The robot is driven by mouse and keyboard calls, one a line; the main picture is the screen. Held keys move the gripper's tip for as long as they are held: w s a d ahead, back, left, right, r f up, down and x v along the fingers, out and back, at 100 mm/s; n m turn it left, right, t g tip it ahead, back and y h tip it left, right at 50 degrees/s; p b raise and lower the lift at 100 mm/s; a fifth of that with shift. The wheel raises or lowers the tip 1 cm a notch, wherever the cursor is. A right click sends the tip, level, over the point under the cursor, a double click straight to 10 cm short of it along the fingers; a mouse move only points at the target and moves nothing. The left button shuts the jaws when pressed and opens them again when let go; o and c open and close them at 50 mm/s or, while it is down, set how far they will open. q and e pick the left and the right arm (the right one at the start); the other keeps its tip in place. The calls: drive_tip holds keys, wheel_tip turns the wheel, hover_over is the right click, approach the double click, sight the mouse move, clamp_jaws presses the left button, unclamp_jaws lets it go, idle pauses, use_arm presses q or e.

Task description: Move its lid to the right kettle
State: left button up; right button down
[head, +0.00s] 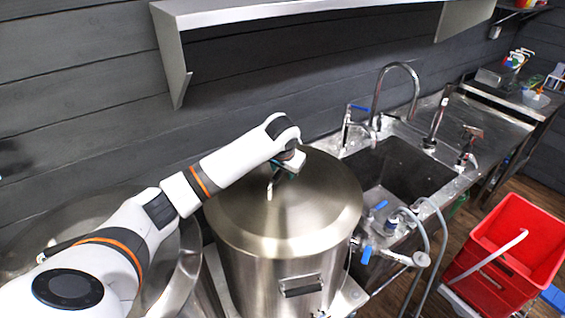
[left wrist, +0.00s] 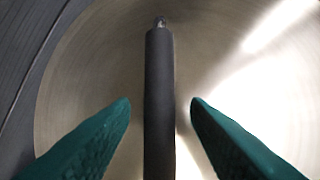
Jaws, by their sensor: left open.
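The right kettle (head: 270,275) is a large steel vessel in the middle of the head view. Its domed steel lid (head: 310,205) sits on top of it. The left kettle (head: 190,270) is beside it at the left, partly hidden by my left arm; its top looks open. My left gripper (head: 283,172) is over the lid's middle, at the handle. In the left wrist view, the lid (left wrist: 90,90) fills the background and its dark bar handle (left wrist: 159,110) runs between the two green fingertips (left wrist: 160,104). The fingers are apart, with a gap on each side of the handle. My right gripper is not in view.
A steel sink (head: 395,170) with taps and hoses stands right of the kettle. A red crate (head: 510,245) is on the floor at the right. A steel shelf (head: 290,12) hangs on the wall above.

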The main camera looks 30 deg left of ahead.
use_arm(q)
drive_tip(key=b+v, duration=0.4)
drive_tip(key=v, duration=0.8)
